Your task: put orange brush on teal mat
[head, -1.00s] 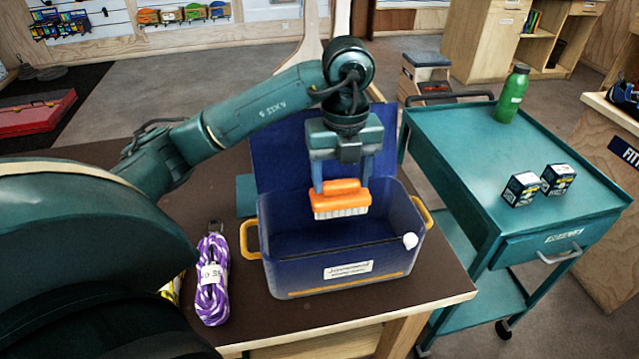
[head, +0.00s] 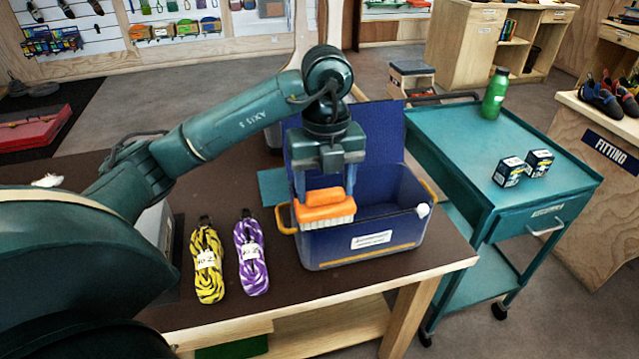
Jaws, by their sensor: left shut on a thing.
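The orange brush (head: 327,207) with pale bristles is held level, bristles down, between the fingers of my left gripper (head: 325,188). In the picture the brush overlaps the left front part of the open blue box (head: 325,245); its exact height over the rim is hard to tell. The teal mat (head: 271,187) lies on the brown table behind and to the left of the box. Only its left part shows; the rest is hidden behind the box and gripper. My right gripper is not in view.
The blue box has its lid (head: 385,140) raised and yellow handles. Yellow rope (head: 208,270) and purple rope (head: 250,262) lie left of it. A teal cart (head: 480,160) at right holds a green bottle (head: 494,92) and two small boxes (head: 509,172). Dark table surface behind the ropes is clear.

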